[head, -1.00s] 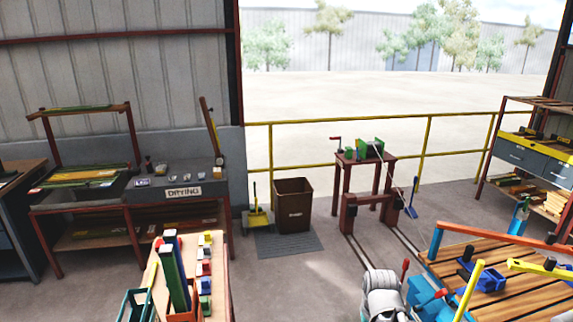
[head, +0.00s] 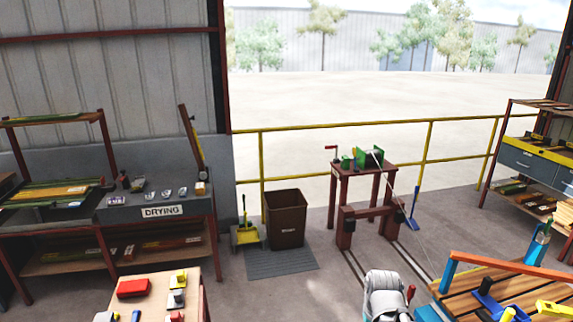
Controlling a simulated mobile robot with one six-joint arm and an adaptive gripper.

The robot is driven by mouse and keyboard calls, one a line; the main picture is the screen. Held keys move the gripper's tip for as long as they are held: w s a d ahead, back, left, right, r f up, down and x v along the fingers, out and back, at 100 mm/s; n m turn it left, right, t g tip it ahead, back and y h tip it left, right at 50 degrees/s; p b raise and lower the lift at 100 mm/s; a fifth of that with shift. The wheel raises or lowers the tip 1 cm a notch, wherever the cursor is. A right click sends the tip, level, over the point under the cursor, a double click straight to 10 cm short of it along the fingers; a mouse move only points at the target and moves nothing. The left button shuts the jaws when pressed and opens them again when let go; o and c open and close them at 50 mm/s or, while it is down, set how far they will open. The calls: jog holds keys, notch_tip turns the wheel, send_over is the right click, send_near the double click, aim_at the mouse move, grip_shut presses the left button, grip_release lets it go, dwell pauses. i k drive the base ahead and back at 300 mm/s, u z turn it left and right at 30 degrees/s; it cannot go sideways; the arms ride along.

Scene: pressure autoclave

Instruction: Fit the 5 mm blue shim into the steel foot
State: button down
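No steel foot can be made out with certainty in the head view. A small blue piece (head: 135,315) shows at the bottom edge on the wooden bench (head: 203,287), cut off by the frame; I cannot tell whether it is the 5 mm shim. A red block (head: 133,288), a yellow piece (head: 178,278) and a grey piece (head: 177,298) lie near it on the bench. My gripper is not in view; only a grey-white rounded part, probably of my arm, shows at the bottom centre.
A slatted wooden deck (head: 478,284) with blue and yellow fittings stands at the lower right. A brown bin (head: 287,220) stands on a grey mat (head: 282,263). Behind are a red stand (head: 363,172), a yellow rail (head: 345,127) and a shelf marked DRYING (head: 164,211).

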aim_at(140, 181)
jog(key=i, duration=3.35)
jog(key=u, duration=1.6)
